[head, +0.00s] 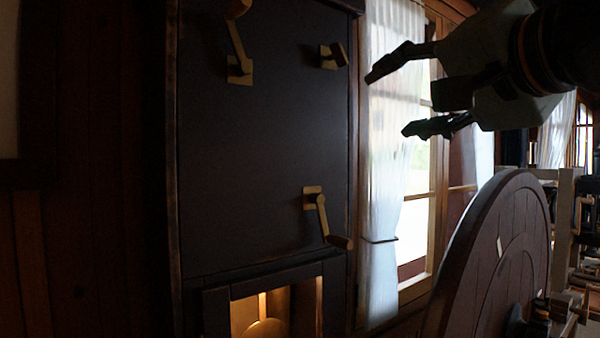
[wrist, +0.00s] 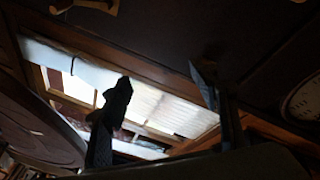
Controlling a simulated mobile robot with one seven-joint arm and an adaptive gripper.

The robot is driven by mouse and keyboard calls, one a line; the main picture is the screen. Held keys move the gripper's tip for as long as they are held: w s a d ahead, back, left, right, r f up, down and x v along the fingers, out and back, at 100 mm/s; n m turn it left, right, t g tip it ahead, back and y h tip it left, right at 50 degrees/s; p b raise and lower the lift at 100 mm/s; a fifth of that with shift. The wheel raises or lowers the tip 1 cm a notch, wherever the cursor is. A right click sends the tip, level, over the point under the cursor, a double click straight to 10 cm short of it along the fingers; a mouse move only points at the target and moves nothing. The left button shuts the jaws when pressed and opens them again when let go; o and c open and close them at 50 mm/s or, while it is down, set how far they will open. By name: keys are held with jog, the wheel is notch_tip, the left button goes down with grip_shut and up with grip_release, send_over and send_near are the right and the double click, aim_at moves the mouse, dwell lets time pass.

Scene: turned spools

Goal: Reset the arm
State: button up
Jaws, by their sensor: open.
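My gripper (head: 386,102) is at the upper right of the head view, pointing left, in front of the window with the white curtain. Its two dark fingers are apart, with nothing between them. In the wrist view my gripper (wrist: 160,90) shows the same two separate fingers, with window light behind them. My arm comes in from the right edge of the head view. No object is held.
A dark panel (head: 265,150) carries brass cranks, including a lower one (head: 318,210). A lit opening (head: 262,312) lies below. A curtain (head: 390,170) hangs beside the panel. A large round wooden wheel (head: 490,270) stands below my gripper. A round dial (wrist: 305,98) shows at right.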

notch_tip(320, 180, down, 13)
jog(key=w+a+n+g+h, duration=0.1)
jog(key=w+a+n+g, duration=0.1)
jog(key=g, duration=0.1)
jog(key=s+d+f+n+g+h, duration=0.1)
jog(key=s+f+g, duration=0.3)
jog(key=f, duration=1.3)
jog(key=s+d+f+n+g+h, duration=0.1)
jog(key=s+f+n+g+h, duration=0.2)
jog(key=f, duration=1.5)
jog(key=s+g, duration=0.1)
jog(key=s, duration=0.3)
jog(key=shift+s+f+n, duration=0.2)
jog(key=shift+s+n, duration=0.1)
jog(key=shift+s, duration=0.05)
